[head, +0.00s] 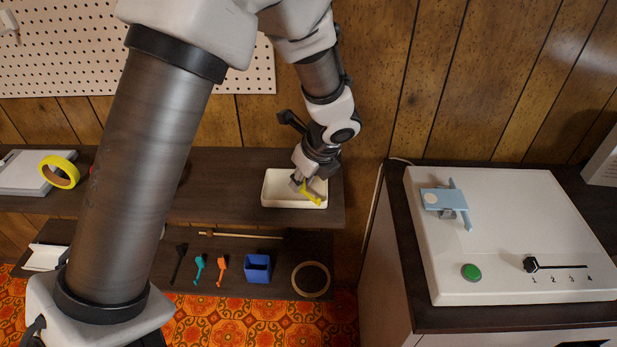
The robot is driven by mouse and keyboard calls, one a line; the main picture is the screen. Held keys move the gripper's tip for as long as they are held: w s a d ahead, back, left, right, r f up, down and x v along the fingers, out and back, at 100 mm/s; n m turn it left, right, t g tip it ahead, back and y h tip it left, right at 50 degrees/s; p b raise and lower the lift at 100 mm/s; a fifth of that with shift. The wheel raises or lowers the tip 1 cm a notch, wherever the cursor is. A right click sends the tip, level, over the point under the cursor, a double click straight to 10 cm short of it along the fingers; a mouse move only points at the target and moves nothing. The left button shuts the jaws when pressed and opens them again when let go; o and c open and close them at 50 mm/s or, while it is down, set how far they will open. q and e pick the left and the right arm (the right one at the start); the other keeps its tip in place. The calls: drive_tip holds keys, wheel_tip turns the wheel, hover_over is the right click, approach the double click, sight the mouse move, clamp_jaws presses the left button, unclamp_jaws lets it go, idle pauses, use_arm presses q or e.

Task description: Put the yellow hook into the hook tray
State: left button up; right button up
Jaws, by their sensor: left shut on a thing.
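The yellow hook (311,194) is at the fingertips of my left gripper (303,184), which is shut on it. The hook is over or inside the white hook tray (279,202), near its right side. I cannot tell whether the hook touches the tray floor. The tray stands on the dark upper shelf, near its right end. The gripper hides part of the hook and the tray's far rim. My right gripper is not in view.
The lower shelf holds black (179,264), teal (199,267) and orange (221,269) hooks, a blue cup (257,268) and a ring (311,279). A white machine (500,230) with a green button stands right, beyond a gap.

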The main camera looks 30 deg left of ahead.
use_arm(q)
drive_tip(key=w+a, duration=0.1)
drive_tip(key=w, duration=0.2)
drive_tip(key=w+a, duration=0.1)
drive_tip(key=w, duration=0.1)
drive_tip(key=shift+a+f, duration=0.2)
drive_tip(key=shift+a, duration=0.1)
wheel_tip(320, 180, down, 4)
drive_tip(key=shift+r, duration=0.25)
drive_tip(key=shift+w, duration=0.15)
drive_tip(key=shift+f, duration=0.15)
drive_tip(key=o, duration=0.9)
drive_tip(key=shift+r, duration=0.45)
drive_tip(key=p+v, duration=0.2)
drive_tip(key=v, duration=0.9)
drive_tip(key=shift+d+r, duration=0.15)
drive_tip(key=shift+d, duration=0.05)
